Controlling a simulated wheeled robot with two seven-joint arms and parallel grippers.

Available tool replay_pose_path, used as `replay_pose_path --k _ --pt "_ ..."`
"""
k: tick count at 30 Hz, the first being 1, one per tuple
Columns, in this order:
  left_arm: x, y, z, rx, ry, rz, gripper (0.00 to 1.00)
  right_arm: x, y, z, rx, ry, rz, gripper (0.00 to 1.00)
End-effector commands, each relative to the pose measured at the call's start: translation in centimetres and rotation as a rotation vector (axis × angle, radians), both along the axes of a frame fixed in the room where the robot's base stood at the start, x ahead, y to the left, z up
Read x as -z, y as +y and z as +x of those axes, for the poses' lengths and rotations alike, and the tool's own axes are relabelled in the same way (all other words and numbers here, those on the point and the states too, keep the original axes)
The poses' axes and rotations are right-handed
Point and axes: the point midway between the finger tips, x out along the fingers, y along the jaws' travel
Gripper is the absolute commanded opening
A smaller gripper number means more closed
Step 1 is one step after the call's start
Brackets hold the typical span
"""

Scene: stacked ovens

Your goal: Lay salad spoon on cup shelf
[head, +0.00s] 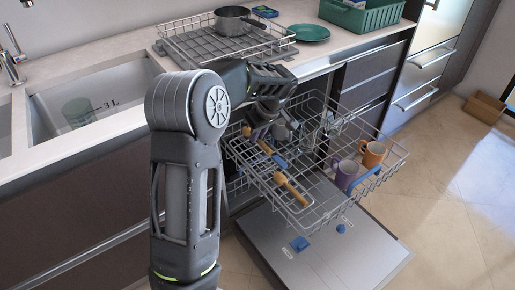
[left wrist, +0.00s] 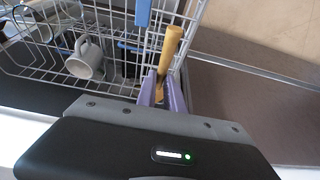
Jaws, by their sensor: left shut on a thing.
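My left gripper (head: 268,133) points down over the pulled-out upper dishwasher rack (head: 315,212). In the left wrist view its purple fingers (left wrist: 160,92) are shut on a tan wooden utensil, the salad spoon (left wrist: 171,48). Tan wooden pieces show below the gripper in the head view, one close to the fingers (head: 264,147) and one lower (head: 291,188); I cannot tell whether they are one utensil. A blue part (head: 281,163) of the rack's side lies between them. The cup shelf cannot be made out clearly. My right gripper is not in view.
A purple mug (head: 346,175) and an orange mug (head: 373,154) stand at the rack's right. The dishwasher door (head: 330,260) is down, with blue pieces on it. A wire rack (head: 190,52) with a pot (head: 231,20) and a green plate (head: 309,32) are on the counter.

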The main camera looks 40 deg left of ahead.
Motion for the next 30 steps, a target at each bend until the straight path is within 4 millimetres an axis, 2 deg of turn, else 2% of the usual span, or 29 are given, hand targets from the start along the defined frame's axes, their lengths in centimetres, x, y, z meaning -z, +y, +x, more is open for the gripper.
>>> replay_pose_path --k 10,18,21,30 --pt "0.4 0.0 0.0 0.0 -0.001 0.001 0.0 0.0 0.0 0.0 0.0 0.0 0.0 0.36" --pt "4.3 0.0 0.0 0.002 0.002 0.0 0.0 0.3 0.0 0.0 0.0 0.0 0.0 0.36" --pt "5.1 0.0 0.0 0.0 0.0 0.0 0.0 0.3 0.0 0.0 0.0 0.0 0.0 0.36" --pt "5.2 0.0 0.0 0.001 -0.002 0.0 0.0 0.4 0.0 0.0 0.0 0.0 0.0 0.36"
